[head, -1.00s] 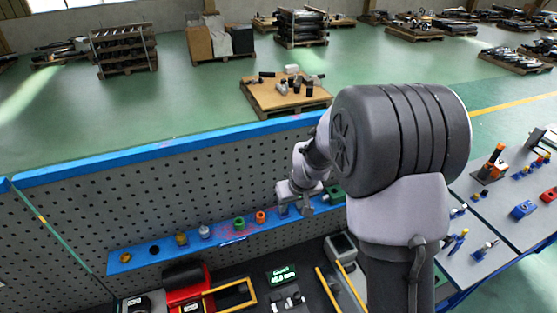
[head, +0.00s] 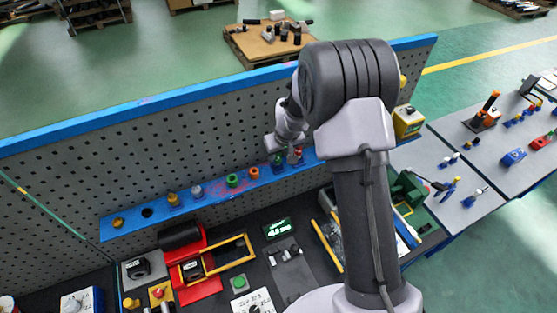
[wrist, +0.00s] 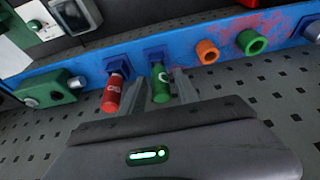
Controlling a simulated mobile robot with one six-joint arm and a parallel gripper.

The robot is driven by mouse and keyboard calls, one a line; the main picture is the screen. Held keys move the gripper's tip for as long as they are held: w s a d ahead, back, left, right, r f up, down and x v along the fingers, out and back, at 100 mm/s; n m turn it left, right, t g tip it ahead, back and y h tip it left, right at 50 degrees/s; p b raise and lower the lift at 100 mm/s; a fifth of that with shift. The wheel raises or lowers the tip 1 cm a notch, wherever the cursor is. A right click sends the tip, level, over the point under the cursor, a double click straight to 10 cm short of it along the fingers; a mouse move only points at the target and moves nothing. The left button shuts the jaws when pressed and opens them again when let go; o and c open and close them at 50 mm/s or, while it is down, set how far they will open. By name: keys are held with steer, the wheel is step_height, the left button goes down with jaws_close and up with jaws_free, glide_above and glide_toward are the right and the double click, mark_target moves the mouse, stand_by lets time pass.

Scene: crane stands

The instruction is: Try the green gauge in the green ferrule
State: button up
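The green gauge (wrist: 161,84) has a green handle with a pale mark on its end and sits in a blue holder on the blue rail. My gripper (wrist: 160,88) is open in the wrist view, one finger on each side of the green handle, with gaps showing. In the head view, my gripper (head: 288,150) is at the rail by the green gauge (head: 277,161). The green ferrule (wrist: 251,42) is a hollow ring on the rail, right of the orange one; it also shows in the head view (head: 233,180).
The red gauge (wrist: 112,93) stands close to the left finger. An orange ferrule (wrist: 207,51) lies between the green gauge and green ferrule. A green box (wrist: 50,90) is further left. The perforated panel (head: 80,160) backs the rail; a cluttered bench lies below.

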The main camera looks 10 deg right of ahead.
steer(key=shift+w, duration=0.1)
jaws_close()
steer(key=shift+r+p, duration=1.45)
steer(key=shift+r, duration=1.3)
